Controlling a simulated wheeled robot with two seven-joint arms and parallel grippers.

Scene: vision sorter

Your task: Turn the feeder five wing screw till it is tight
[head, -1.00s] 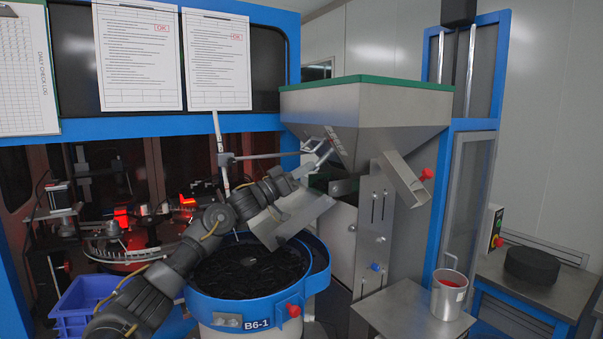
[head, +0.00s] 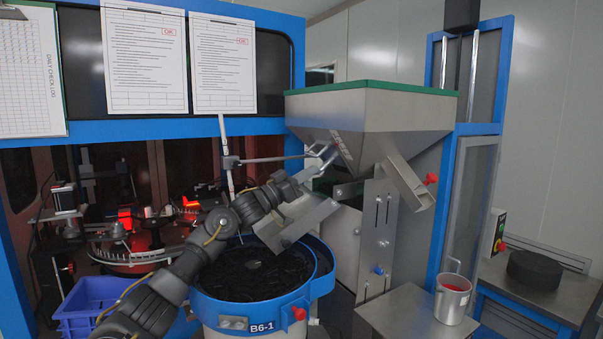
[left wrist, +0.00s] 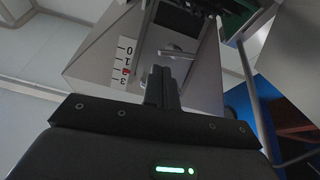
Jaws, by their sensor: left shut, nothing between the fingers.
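My left arm reaches in from the lower left over the bowl. My left gripper (head: 318,167) is at the sloping lower face of the steel hopper (head: 380,115). In the left wrist view its two dark fingers (left wrist: 161,85) are shut together with nothing between them. Just beyond the fingertips is a small silver metal part (left wrist: 178,52), which looks like the wing screw. It sits beside a white scale strip (left wrist: 125,62) with numbers and a red mark. Whether the fingers touch it I cannot tell. In the head view the screw cannot be made out clearly. My right gripper is not seen.
The blue-rimmed bowl B6-1 (head: 262,327), full of dark parts, stands below my arm. A steel chute (head: 297,222) hangs over it. A blue crate (head: 78,325) is at left. A metal cup (head: 452,298) stands on the steel table at right.

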